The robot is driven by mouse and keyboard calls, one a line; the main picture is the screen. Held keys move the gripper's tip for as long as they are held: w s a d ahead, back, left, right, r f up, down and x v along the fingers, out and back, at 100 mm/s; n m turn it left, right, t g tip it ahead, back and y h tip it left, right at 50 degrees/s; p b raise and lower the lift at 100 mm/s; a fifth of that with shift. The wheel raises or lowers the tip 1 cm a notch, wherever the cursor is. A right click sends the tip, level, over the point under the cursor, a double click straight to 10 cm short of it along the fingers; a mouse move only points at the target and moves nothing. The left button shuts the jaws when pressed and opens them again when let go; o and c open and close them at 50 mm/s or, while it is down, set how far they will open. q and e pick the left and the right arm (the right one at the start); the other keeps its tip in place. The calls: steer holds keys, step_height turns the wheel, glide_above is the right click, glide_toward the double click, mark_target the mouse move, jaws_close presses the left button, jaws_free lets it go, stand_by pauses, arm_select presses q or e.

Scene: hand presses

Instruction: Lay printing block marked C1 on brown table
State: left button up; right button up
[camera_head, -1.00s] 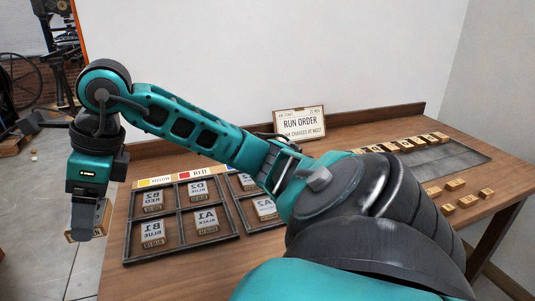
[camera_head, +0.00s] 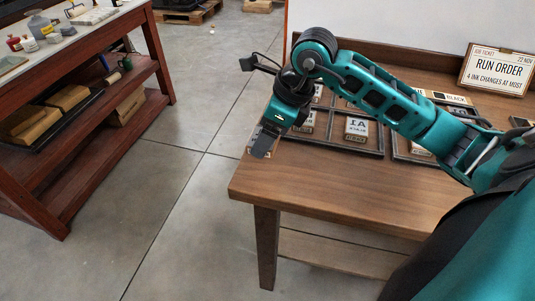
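My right arm comes in from the right. Its gripper (camera_head: 262,146) points down past the left edge of the brown table (camera_head: 330,190). It is shut on a small wooden printing block (camera_head: 250,149), which is mostly hidden behind the fingers. I cannot read the mark on this block. The block is apart from the other blocks and appears above the table's edge. The near left part of the brown tabletop is bare. My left gripper is not in view.
A dark divided tray (camera_head: 345,147) with printing blocks lies at the back of the brown table, partly behind my arm. A run order sign (camera_head: 497,69) stands at the right. A reddish wooden bench (camera_head: 148,60) with bottles and boxes stands left, across clear grey floor (camera_head: 190,190).

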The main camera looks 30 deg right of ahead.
mark_target(267, 164)
step_height(267, 164, down, 6)
steer(key=shift+r+b, duration=0.15)
steer(key=shift+b, duration=0.2)
steer(key=shift+f, duration=0.2)
steer(key=o, duration=0.6)
steer(key=shift+f, duration=0.1)
steer(key=o, duration=0.5)
